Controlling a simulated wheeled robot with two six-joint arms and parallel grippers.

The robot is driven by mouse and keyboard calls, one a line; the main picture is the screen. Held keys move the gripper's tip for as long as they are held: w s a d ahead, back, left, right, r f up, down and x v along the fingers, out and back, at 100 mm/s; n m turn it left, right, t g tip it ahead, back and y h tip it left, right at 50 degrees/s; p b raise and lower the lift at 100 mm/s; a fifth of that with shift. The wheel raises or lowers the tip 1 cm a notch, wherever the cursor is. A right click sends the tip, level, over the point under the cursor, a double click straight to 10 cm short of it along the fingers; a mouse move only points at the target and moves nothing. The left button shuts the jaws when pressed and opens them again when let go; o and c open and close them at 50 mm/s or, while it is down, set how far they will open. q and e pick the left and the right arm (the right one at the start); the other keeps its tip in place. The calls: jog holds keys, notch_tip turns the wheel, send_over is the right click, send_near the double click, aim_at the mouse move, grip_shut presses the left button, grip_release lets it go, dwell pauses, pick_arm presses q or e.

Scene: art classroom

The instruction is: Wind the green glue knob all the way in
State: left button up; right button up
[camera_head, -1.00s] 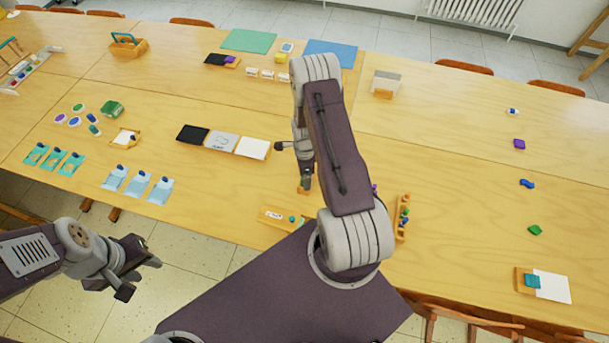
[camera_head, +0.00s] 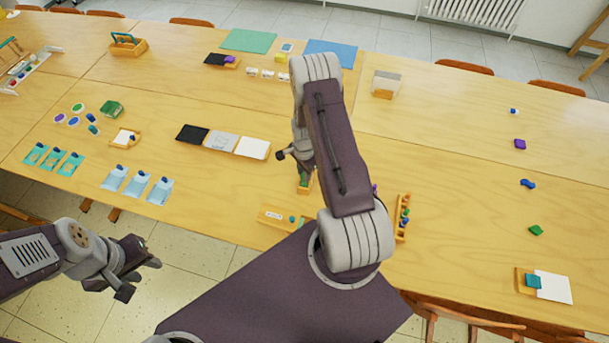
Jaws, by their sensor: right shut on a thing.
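My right gripper (camera_head: 302,168) points down at the middle of the table, below the bend of my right arm. It is shut on a small green thing (camera_head: 304,180), which looks like the green glue knob. The green thing sits at a small orange wooden holder (camera_head: 306,190). My fingers and arm hide most of both, so how far the knob is wound in cannot be seen. My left gripper (camera_head: 143,276) is open and empty, over the floor in front of the table's near edge.
An orange tray (camera_head: 271,217) lies near the front edge, close to my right arm. A narrow rack (camera_head: 402,225) with coloured pieces stands to its right. Black, grey and white squares (camera_head: 222,141) lie left of the gripper.

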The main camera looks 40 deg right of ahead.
jog(key=n, duration=0.6)
jog(key=o, duration=1.6)
jog(key=shift+o, duration=0.2)
jog(key=m, duration=0.5)
jog(key=shift+m+b, duration=0.3)
jog(key=m, duration=0.5)
jog(key=shift+m, duration=0.4)
jog(key=shift+c, duration=0.3)
jog(key=c, duration=1.6)
